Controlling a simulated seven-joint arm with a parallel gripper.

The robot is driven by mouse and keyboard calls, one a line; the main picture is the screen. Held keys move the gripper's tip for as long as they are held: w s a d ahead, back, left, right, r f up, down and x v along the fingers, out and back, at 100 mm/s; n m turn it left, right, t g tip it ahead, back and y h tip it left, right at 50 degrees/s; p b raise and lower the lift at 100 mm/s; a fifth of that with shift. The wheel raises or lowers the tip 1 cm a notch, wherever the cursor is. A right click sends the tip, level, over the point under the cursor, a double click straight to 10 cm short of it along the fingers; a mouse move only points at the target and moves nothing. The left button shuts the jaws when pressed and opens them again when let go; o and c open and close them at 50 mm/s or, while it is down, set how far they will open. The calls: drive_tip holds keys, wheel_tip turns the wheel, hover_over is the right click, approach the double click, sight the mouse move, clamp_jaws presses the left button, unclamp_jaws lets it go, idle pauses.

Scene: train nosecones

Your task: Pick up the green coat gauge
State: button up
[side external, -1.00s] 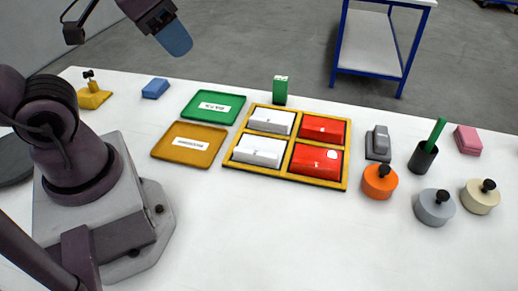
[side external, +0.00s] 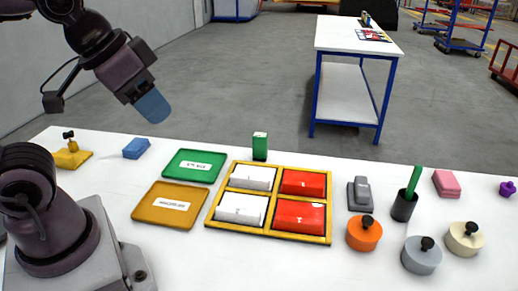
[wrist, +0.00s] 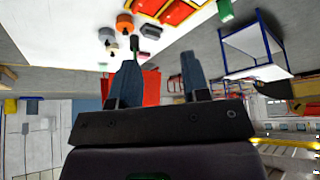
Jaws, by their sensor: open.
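The green coat gauge (side external: 260,146) looks like a small upright green block with a light top. It stands on the white table just behind the yellow-framed tray. In the wrist view a green block (wrist: 225,10) that appears to be the gauge shows at the top edge, partly cut off. My gripper (side external: 152,105) is raised above the back left of the table, well to the left of the gauge and apart from it. In the wrist view my gripper (wrist: 160,80) has its two blue fingers spread with nothing held between them.
A black cup (side external: 404,207) with a green stick, a grey device (side external: 360,194) and knobbed discs stand right. The front table area is clear.

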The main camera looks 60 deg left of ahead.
drive_tip(key=o, duration=0.7)
